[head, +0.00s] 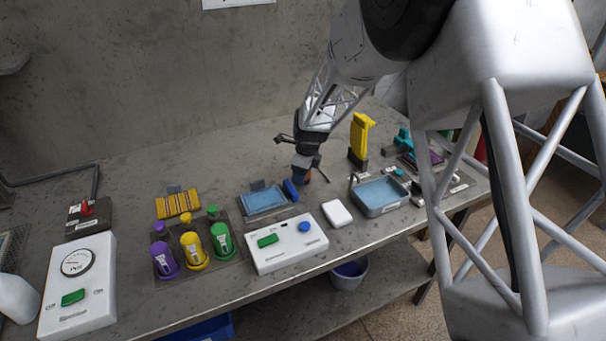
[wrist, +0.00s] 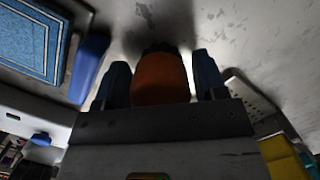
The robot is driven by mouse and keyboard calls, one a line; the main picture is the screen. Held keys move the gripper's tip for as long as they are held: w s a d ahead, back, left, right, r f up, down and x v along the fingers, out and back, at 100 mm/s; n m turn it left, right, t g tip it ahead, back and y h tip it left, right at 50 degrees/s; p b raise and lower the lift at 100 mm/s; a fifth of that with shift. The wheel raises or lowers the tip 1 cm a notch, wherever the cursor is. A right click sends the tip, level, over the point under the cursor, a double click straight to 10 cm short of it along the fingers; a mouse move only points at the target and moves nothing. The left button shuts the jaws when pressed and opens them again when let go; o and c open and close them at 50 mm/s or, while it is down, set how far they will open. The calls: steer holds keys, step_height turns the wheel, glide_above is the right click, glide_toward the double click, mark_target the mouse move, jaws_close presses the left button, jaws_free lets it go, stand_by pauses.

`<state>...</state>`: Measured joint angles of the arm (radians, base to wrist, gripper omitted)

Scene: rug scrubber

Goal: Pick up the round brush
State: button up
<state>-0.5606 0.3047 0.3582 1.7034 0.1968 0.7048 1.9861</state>
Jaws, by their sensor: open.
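My gripper (head: 304,172) is low over the middle of the table, pointing down. In the wrist view my gripper (wrist: 162,72) is open, with one blue finger on each side of a rounded orange-brown body. This looks like the round brush (wrist: 160,82), with a dark part at its far end. I cannot tell whether the fingers touch it.
A blue block (head: 290,190) and a blue rug (head: 264,200) lie just left of the gripper. A white control box (head: 286,243) stands in front. A blue-grey basin (head: 381,196), white block (head: 337,213) and upright yellow tool (head: 359,136) are to the right. Coloured bottles (head: 194,249) stand left.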

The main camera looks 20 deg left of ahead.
stand_by(0.3)
steer(key=c, duration=0.7)
steer(key=shift+r, duration=0.15)
step_height(320, 180, up, 10)
steer(key=shift+f, duration=0.1)
stand_by(0.6)
